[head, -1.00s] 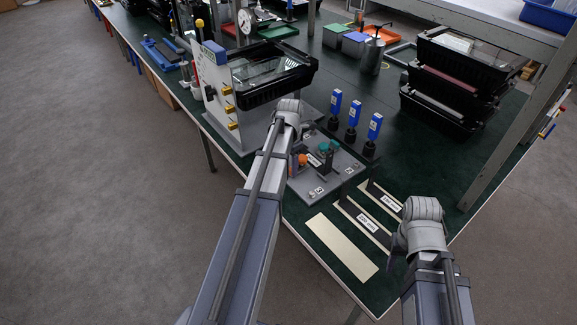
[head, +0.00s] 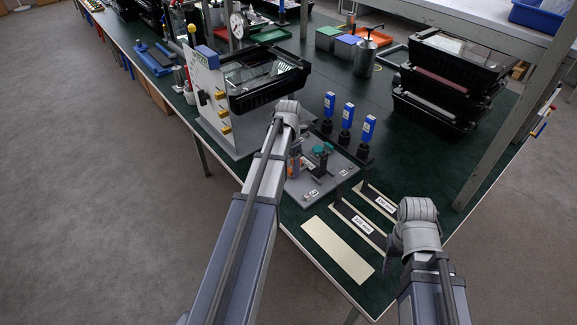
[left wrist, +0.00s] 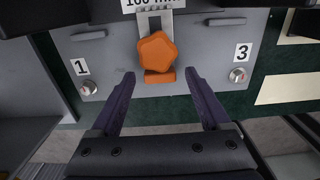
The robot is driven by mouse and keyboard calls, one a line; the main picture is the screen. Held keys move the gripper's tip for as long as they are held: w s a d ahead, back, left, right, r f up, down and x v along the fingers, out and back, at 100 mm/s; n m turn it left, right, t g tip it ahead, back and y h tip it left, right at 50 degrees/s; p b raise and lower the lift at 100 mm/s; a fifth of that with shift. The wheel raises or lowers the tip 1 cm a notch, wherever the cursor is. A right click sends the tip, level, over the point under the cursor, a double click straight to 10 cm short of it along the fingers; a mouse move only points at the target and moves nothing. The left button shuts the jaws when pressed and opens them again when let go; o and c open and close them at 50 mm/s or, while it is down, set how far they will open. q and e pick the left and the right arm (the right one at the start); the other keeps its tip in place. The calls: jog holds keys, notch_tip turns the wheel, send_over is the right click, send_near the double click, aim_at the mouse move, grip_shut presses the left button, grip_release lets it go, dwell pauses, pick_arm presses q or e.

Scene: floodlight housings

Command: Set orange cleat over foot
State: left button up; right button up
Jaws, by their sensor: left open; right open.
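The orange cleat (left wrist: 157,52), with a several-sided knob on top, sits on a grey plate (left wrist: 205,50) near the plate's edge in the left wrist view. A metal strip (left wrist: 154,22) runs from it under a partly cut-off "mm" label. My left gripper (left wrist: 160,76) is open and empty, its two fingers pointing at the cleat from either side, apart from it. In the head view only a sliver of orange (head: 293,168) shows beside my left wrist. My right gripper (head: 389,250) is near the table's front right edge, its fingers mostly hidden. I cannot single out the foot.
The plate carries marked screws (left wrist: 238,75) at left and right. Behind it stand several blue-topped tools (head: 347,117) and a grey stand with a black housing (head: 262,95). Cream strips (head: 338,250) lie in front. Stacked black housings (head: 440,90) stand at the right.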

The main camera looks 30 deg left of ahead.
aim_at(290, 170)
pick_arm(q)
jog(key=shift+r+p, duration=3.8)
jog(key=shift+r, duration=0.1)
jog(key=shift+f, duration=0.1)
jog(key=shift+s+d+m, duration=0.15)
jog(key=shift+d+m, duration=0.15)
jog(key=s+d+m, duration=0.9)
jog(key=d+m, duration=0.5)
jog(key=m, duration=0.3)
jog(key=s+d+m+y, duration=0.1)
jog(key=s+d+m, duration=0.8)
jog(key=d+m, duration=0.5)
jog(key=m, duration=0.3)
jog(key=shift+s+d+m, duration=0.3)
jog(key=shift+s+d, duration=0.05)
jog(key=shift+d, duration=0.05)
